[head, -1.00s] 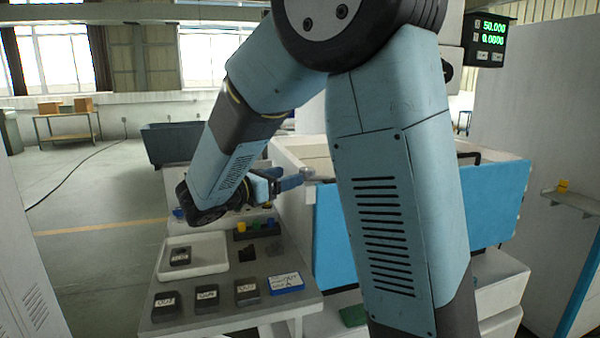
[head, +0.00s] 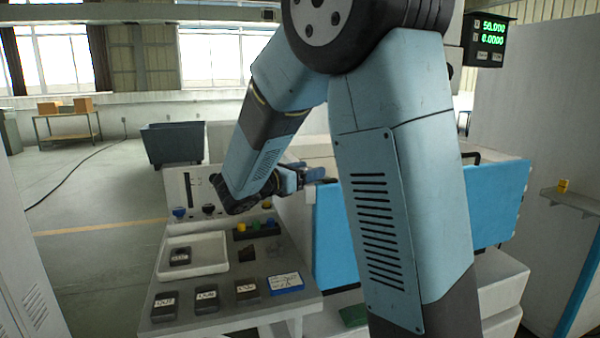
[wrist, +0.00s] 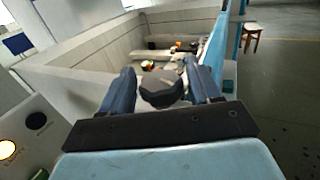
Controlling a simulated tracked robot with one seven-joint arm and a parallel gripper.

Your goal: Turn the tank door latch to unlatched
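The tank door (head: 345,225) is the blue panel on the front of the pale tank, partly hidden behind my arm. My gripper (head: 318,176) is at the door's upper left corner in the head view. In the wrist view its two blue fingers (wrist: 160,80) stand wide apart. A dark grey, blunt piece (wrist: 162,90), which looks like the latch handle, lies between them. The fingers seem to stand either side of it; I cannot tell whether they touch it. The latch's base and its angle are hidden.
The tank's wall (wrist: 90,45) runs beside the gripper, and small parts lie inside the tank. Left of it a console (head: 255,300) carries a white tray (head: 205,268), labelled dark blocks and coloured buttons. A dark bin (head: 172,144) stands behind. The floor at left is clear.

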